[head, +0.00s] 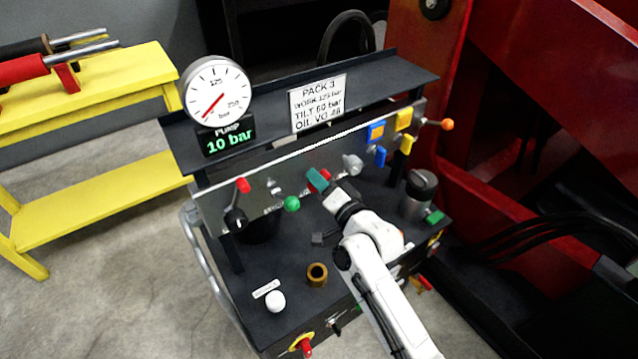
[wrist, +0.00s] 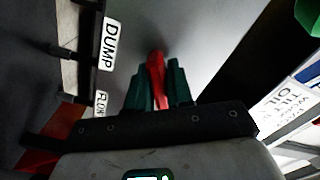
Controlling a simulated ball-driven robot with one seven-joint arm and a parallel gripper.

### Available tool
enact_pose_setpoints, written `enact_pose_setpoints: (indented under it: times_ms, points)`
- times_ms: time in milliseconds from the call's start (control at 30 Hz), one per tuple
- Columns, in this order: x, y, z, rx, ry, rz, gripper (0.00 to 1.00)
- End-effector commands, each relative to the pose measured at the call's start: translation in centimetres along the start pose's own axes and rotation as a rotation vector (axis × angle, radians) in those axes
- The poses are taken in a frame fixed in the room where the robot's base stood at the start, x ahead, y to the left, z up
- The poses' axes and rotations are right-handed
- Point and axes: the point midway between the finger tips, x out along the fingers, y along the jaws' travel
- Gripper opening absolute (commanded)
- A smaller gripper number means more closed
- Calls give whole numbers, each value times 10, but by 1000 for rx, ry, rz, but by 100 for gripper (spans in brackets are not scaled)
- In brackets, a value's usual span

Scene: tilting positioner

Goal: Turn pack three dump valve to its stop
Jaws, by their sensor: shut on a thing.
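The red handle of the dump valve (wrist: 157,66) is between my two teal fingers in the wrist view, and my gripper (wrist: 158,88) is shut on it. A white label (wrist: 110,44) reading DUMP is beside it on the panel. In the head view my gripper (head: 318,181) is at the grey upright panel of the pack, below the PACK 3 sign (head: 318,103). Only a little of the red handle (head: 312,188) shows there past the fingers. The handle's pivot is hidden.
The pump gauge (head: 216,91) stands upper left, above a display (head: 227,136) reading 10 bar. A red-knobbed lever (head: 243,186) and a green knob (head: 291,204) are left of my gripper. A grey knob (head: 352,165) and blue lever (head: 380,156) are right. A brass fitting (head: 317,274) stands on the deck.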

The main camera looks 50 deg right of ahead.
Motion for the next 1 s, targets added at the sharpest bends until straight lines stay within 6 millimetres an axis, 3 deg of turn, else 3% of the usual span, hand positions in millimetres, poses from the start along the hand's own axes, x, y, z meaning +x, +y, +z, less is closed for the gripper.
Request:
enact_pose_setpoints:
  times_ms: [1000]
  points:
    - [0,2,1,-892,-4,2,0]
